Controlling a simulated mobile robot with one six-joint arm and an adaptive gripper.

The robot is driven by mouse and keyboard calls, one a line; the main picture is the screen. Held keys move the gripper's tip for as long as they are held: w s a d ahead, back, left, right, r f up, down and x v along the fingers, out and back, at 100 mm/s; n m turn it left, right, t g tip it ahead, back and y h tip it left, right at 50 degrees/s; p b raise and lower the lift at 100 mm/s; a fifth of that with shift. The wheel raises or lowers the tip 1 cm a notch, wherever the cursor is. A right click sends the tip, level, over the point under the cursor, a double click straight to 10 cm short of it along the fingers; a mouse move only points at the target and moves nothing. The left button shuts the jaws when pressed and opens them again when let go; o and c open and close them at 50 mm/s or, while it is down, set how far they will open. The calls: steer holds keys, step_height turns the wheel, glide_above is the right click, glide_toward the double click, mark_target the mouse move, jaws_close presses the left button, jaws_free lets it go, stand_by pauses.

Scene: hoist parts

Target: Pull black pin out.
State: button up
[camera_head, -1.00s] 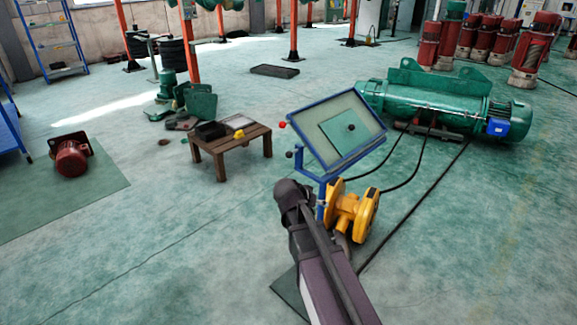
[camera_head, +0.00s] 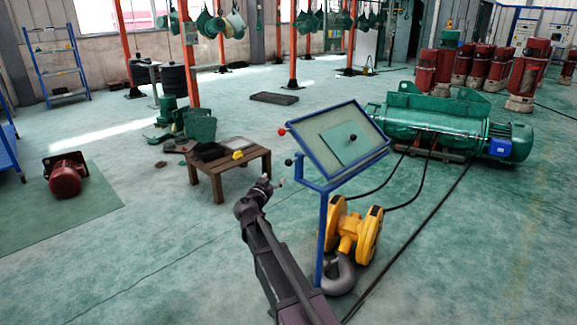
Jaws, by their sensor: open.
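A tilted panel (camera_head: 318,150) in a blue frame stands on a blue post. A small black knob (camera_head: 352,137) sits on the green plate (camera_head: 340,145) inside it. A black ball-ended pin (camera_head: 288,162) sticks out at the frame's lower left, and a red ball-ended pin (camera_head: 282,132) at its upper left. I cannot tell from the picture which black part is meant. My gripper (camera_head: 277,183) is open and looks empty. In the picture it is below and slightly left of the black ball-ended pin, apart from it.
A small wooden table (camera_head: 217,175) with dark and yellow items stands to the left. A big green hoist (camera_head: 430,125) lies behind right, with black cables on the floor.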

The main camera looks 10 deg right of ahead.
mark_target(287, 163)
steer(key=x, duration=1.3)
steer(key=shift+w+d, duration=0.25)
steer(key=shift+d, duration=0.05)
jaws_close()
stand_by(0.3)
